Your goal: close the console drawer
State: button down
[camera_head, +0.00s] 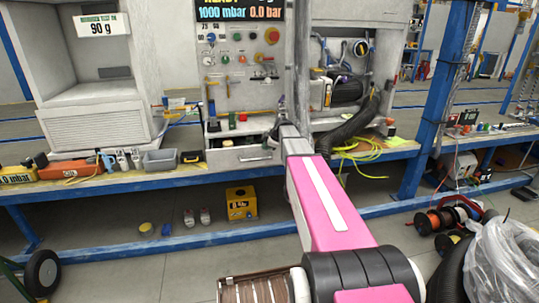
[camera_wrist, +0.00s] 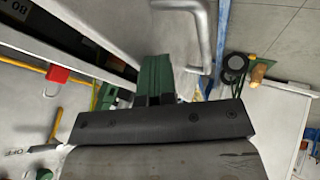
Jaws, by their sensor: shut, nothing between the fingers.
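The console drawer (camera_head: 228,157) is at the bottom of the grey console, with a metal handle on its front. In the wrist view the handle (camera_wrist: 207,50) is a bent silver bar at the top, beside the fingertips. A pale drawer edge runs diagonally at upper left with a dark gap beside it, so the drawer looks partly open. My gripper (camera_wrist: 155,62) is shut and empty, its green fingers close to the drawer front and handle; I cannot tell whether they touch. In the head view my arm hides most of the gripper and the drawer's right end.
The blue-edged workbench (camera_head: 130,184) runs below the console. A yellow box (camera_head: 241,203) sits on the floor beneath it. A black corrugated hose (camera_head: 350,125) and a yellow-green cable (camera_head: 362,152) lie right of my arm. A blue post (camera_head: 428,100) stands farther right.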

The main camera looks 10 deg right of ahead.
jog(key=w, duration=1.1)
jog(key=shift+w, duration=0.15)
jog(key=shift+w, duration=0.1)
